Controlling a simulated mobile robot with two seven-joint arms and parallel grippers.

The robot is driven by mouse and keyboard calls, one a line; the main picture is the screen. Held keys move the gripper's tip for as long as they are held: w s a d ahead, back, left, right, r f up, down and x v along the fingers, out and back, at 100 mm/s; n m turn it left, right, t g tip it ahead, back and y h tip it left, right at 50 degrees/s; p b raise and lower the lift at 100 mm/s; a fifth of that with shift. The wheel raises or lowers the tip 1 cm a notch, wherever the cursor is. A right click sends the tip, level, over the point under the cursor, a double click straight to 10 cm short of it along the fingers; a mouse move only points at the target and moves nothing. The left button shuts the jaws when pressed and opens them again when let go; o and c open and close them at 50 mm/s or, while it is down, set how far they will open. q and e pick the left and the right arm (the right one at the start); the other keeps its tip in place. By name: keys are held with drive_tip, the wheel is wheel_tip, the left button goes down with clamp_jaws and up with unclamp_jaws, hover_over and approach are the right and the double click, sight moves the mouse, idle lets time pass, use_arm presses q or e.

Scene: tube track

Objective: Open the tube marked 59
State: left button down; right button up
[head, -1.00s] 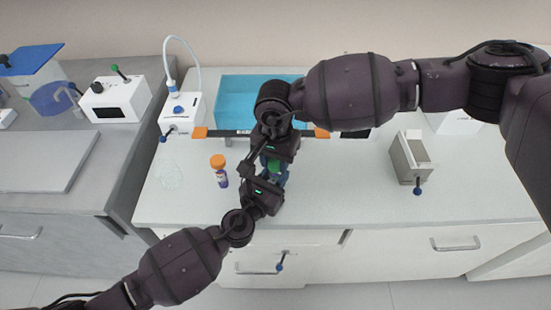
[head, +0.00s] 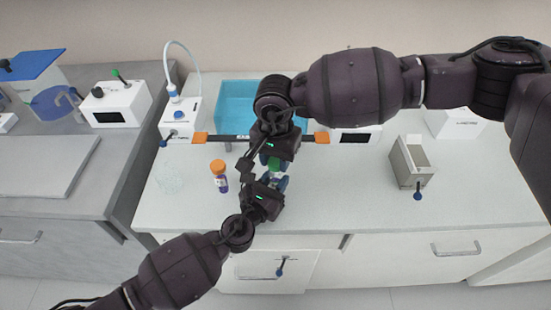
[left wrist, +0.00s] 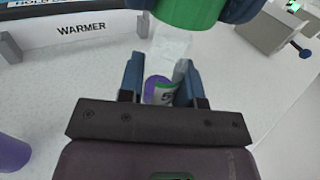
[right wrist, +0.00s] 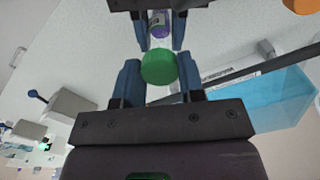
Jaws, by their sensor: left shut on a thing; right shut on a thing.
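The tube (left wrist: 161,88) is clear, with a white and purple label on which a 5 shows; the rest of the number is hidden. My left gripper (left wrist: 160,85) is shut on the tube body, which also shows in the right wrist view (right wrist: 159,28). The green cap (right wrist: 158,65) sits in line with the tube's top, and it also shows in the head view (head: 274,163). My right gripper (right wrist: 160,75) is shut on this cap. I cannot tell whether the cap still touches the tube's rim. Both grippers are above the white bench.
An orange-capped tube (head: 219,176) with a purple label stands left of my grippers. A blue bin (head: 240,97) and a dark bar with orange ends (head: 201,138) lie behind. The bench front centre-right is clear.

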sight(276, 161)
drive_tip(key=shift+r, duration=0.1)
drive_tip(key=shift+r, duration=1.9)
use_arm(q)
drive_tip(key=c, duration=0.7)
unclamp_jaws()
